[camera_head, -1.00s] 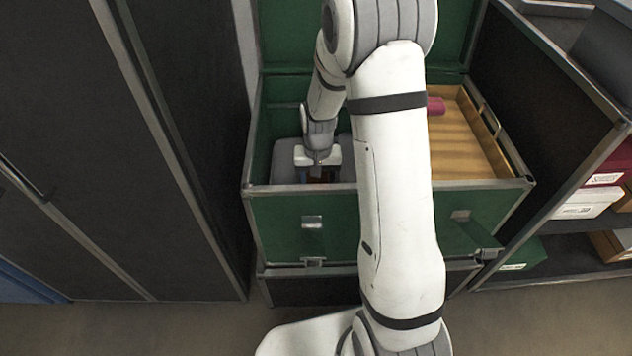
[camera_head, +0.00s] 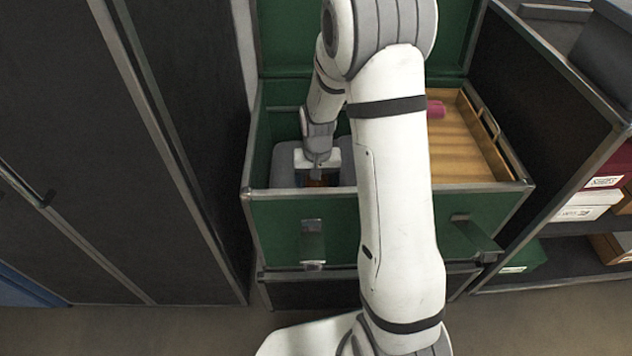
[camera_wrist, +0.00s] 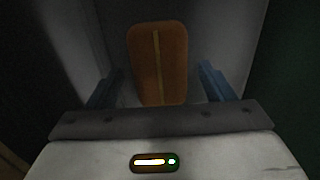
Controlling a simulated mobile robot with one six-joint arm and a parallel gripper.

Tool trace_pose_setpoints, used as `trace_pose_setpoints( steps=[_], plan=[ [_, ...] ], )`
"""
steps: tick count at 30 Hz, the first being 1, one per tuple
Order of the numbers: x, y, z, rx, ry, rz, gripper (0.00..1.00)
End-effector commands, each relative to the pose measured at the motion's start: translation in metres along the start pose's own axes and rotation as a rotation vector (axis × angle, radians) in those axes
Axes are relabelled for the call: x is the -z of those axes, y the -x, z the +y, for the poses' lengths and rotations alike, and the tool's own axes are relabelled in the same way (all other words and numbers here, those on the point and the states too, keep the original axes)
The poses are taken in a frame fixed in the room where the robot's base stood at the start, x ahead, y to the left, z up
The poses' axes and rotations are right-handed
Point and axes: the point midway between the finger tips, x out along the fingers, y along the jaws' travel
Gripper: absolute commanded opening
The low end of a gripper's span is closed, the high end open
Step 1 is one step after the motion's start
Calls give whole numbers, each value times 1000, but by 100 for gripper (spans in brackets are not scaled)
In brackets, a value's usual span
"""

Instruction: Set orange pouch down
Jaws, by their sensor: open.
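The orange pouch (camera_wrist: 158,65) shows in the wrist view, rounded, with a lighter stripe down its middle. It lies between and beyond the two blue fingers of my gripper (camera_wrist: 160,88), which are apart, with a gap on each side of the pouch. In the head view my gripper (camera_head: 318,178) is down inside the left part of the green trunk (camera_head: 300,220). A small orange-brown patch of the pouch (camera_head: 318,183) shows just below it there. Whether the pouch rests on the surface under it is hard to tell in the dim light.
A wooden tray (camera_head: 465,140) with a dark pink roll (camera_head: 436,109) fills the trunk's right side. Grey padding (camera_head: 284,170) lies around my gripper. A dark cabinet (camera_head: 110,150) stands left. Shelves with boxes (camera_head: 585,207) stand right. The trunk's front wall rises close before my gripper.

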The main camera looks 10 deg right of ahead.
Motion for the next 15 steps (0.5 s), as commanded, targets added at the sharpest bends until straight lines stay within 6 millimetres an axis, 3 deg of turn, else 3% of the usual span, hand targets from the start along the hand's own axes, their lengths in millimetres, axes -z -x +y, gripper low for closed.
trace_pose_setpoints(
  steps=[9, 15],
  plan=[
    [1, 69, 0, 1, 1, 5, 76],
    [0, 103, -1, 1, 1, 3, 76]
  ],
)
